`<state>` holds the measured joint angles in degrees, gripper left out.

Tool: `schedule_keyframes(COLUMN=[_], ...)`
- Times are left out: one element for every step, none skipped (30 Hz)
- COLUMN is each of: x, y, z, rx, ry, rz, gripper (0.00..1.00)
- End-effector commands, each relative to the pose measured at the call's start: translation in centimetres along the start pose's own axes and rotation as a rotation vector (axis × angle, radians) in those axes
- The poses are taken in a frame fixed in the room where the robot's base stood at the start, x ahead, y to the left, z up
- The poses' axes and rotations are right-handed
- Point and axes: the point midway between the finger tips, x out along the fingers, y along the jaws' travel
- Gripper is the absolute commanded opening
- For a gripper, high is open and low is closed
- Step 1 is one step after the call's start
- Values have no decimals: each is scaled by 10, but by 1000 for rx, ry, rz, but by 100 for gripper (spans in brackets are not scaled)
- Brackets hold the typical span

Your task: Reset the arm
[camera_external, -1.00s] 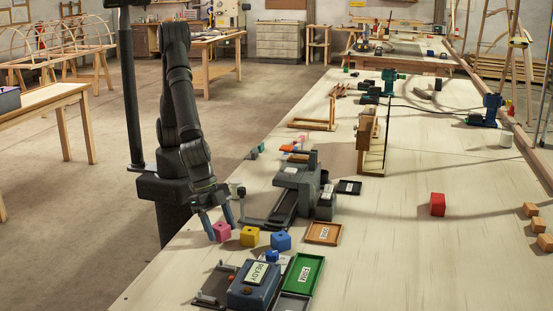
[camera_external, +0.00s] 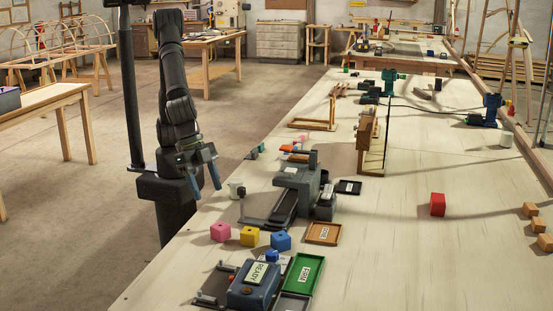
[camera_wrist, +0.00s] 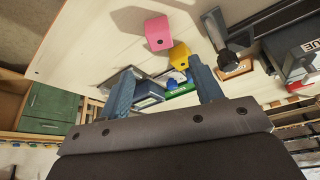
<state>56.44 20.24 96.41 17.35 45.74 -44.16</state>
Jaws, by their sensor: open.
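My gripper (camera_external: 206,181) is open and empty, raised above the near left edge of the bench. Its two blue-grey fingers also show spread apart in the wrist view (camera_wrist: 160,88). A pink block (camera_external: 220,232), a yellow block (camera_external: 250,236) and a blue block (camera_external: 281,241) stand in a row on the bench, below and to the right of the gripper. The pink block (camera_wrist: 158,33) and the yellow block (camera_wrist: 180,55) also show in the wrist view, apart from the fingers.
A grey machine (camera_external: 300,180) stands right of my gripper. In front are a box labelled READY (camera_external: 254,292), a green tray (camera_external: 304,274) and an orange-brown tray (camera_external: 323,233).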

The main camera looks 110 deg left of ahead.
Motion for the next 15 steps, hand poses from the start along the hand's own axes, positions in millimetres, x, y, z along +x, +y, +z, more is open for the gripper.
schedule_keyframes(x=[0,0,0,1,1,3,4,7,11,15,19,25,30,36,43], y=[0,0,0,0,0,0,0,0,0,0,0,0,0,0,0], z=[0,0,0,0,0,0,0,0,0,0,1,0,0,1,0], rx=[0,0,0,0,0,0,0,0,0,0,0,0,0,0,0], ry=[0,0,0,0,0,0,-1,-1,-1,-2,-3,-3,-3,-4,-3], rz=[0,0,0,0,0,0,0,0,-1,-1,-2,-2,-2,-3,-2], gripper=[59,59,59,59,59,59,59,59,59,59,59,59,59,59,59])
